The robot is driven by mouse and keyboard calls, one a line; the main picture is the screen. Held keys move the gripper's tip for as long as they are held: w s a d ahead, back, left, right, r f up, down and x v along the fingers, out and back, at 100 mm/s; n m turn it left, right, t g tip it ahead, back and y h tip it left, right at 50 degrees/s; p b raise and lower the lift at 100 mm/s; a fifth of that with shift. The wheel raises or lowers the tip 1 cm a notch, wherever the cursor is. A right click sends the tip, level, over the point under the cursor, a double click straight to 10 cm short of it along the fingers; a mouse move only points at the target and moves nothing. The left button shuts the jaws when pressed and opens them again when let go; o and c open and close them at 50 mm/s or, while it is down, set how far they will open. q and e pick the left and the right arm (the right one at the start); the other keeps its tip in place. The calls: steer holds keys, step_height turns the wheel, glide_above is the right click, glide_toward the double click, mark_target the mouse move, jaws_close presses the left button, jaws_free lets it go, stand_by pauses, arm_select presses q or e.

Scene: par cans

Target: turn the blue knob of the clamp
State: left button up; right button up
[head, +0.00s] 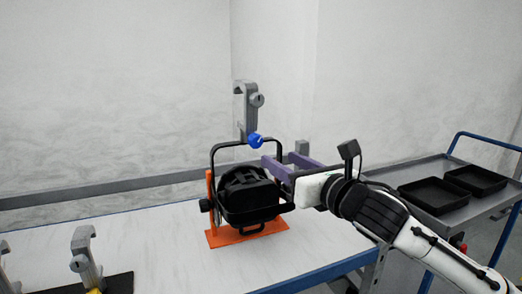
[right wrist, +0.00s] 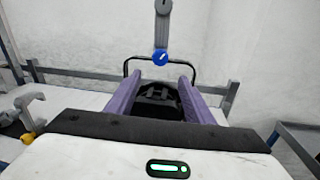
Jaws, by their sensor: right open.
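The blue knob (head: 255,140) sits low on the grey clamp (head: 243,105), which stands upright on top of the black yoke of the par can (head: 245,195). The par can rests on an orange stand (head: 218,238) on the table. My right gripper (head: 275,160) is open, its purple fingers just right of the knob and slightly below it, apart from it. In the right wrist view the blue knob (right wrist: 160,58) shows ahead, beyond the fingertips and between them, with the clamp (right wrist: 162,25) rising above it. My left gripper is not in view.
Other grey clamps (head: 84,255) stand at the table's left front, one with a yellow knob. A blue-railed cart (head: 440,165) with black trays (head: 435,195) stands at the right. The white table top (head: 150,235) is clear left of the stand. A grey rail runs behind.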

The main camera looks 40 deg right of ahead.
mark_target(258, 142)
steer(key=shift+n, duration=0.3)
steer(key=w, duration=0.3)
steer(key=w+p, duration=0.1)
steer(key=w, duration=0.2)
steer(key=w+d+r+p, duration=0.1)
steer(key=w, duration=0.2)
steer(key=shift+w, duration=0.7)
steer(key=c, duration=1.1)
steer(key=shift+o, duration=0.2)
